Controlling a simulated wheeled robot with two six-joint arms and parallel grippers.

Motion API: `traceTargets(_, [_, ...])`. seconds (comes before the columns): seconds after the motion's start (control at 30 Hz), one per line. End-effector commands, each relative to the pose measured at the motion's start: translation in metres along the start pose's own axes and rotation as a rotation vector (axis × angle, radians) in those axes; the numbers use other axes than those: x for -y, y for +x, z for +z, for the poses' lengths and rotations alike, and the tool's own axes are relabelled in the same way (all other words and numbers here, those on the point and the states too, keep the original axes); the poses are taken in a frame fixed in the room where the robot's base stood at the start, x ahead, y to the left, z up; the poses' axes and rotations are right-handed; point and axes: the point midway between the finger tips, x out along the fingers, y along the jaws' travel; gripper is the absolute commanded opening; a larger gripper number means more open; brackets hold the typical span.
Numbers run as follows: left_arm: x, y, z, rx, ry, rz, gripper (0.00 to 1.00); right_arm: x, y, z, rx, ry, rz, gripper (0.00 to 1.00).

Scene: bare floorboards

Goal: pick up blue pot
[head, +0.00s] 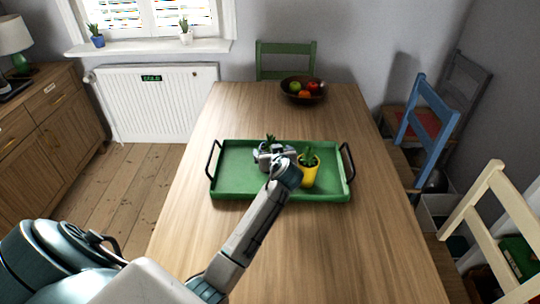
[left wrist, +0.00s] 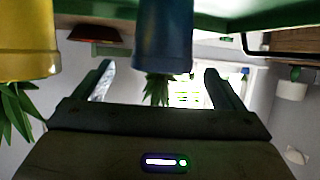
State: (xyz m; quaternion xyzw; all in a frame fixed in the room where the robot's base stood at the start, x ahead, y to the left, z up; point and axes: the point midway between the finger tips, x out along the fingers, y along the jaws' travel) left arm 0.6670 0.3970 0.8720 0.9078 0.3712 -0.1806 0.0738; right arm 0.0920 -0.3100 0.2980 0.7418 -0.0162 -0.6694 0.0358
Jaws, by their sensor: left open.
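A blue pot (left wrist: 163,40) with a spiky green plant stands on the green tray (head: 235,187). The wrist picture is upside down, with the tray (left wrist: 110,12) along its top. In the head view the pot is hidden behind my left gripper (head: 268,152); only leaf tips show above it. My left gripper (left wrist: 158,78) is open, and the blue pot appears in the gap between its fingers, with room on both sides. I cannot tell how far the fingers reach around it. My right gripper is not in view.
A yellow pot (head: 309,173) with a plant stands close on the right on the same tray. A fruit bowl (head: 303,92) sits at the table's far end. Another blue pot (head: 97,41) is on the windowsill. The table (head: 320,250) is clear around the tray.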

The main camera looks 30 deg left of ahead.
Motion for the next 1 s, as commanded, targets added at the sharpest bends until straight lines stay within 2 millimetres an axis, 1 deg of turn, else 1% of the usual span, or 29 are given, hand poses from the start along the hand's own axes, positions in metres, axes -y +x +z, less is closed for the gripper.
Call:
traceTargets(0.03, [0.002,0.007,-0.004,0.000,0.004,-0.003,0.91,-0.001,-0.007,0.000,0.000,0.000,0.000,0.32])
traceTargets(0.1, [0.003,0.017,-0.003,0.001,0.003,-0.003,0.91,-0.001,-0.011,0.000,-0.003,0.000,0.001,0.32])
traceTargets(0.23, [0.002,0.032,-0.001,0.000,0.002,-0.001,0.91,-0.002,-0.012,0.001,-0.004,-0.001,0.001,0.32])
traceTargets(0.37, [0.002,0.038,0.000,0.000,0.001,0.000,0.91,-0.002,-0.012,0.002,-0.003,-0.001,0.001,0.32])
traceTargets(0.53, [0.002,0.038,0.001,0.000,0.000,0.001,0.91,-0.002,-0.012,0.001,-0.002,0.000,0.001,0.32])
traceTargets(0.57, [0.002,0.038,0.000,0.000,0.000,0.000,0.89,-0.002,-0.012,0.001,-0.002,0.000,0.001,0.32])
traceTargets(0.6, [0.002,0.038,0.000,0.000,0.000,0.000,0.81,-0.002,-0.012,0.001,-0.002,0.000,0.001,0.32])
traceTargets(0.67, [0.002,0.038,0.000,0.000,0.000,0.000,0.69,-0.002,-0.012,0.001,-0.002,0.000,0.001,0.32])
traceTargets(0.8, [0.002,0.038,0.000,0.000,0.000,0.000,0.42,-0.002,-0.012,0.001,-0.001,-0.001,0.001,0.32])
traceTargets(0.87, [0.002,0.038,0.000,0.000,0.000,0.000,0.30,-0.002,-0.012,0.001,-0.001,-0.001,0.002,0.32])
traceTargets(1.0, [0.002,0.037,-0.001,-0.002,0.000,0.001,0.29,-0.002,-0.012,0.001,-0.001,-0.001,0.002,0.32])
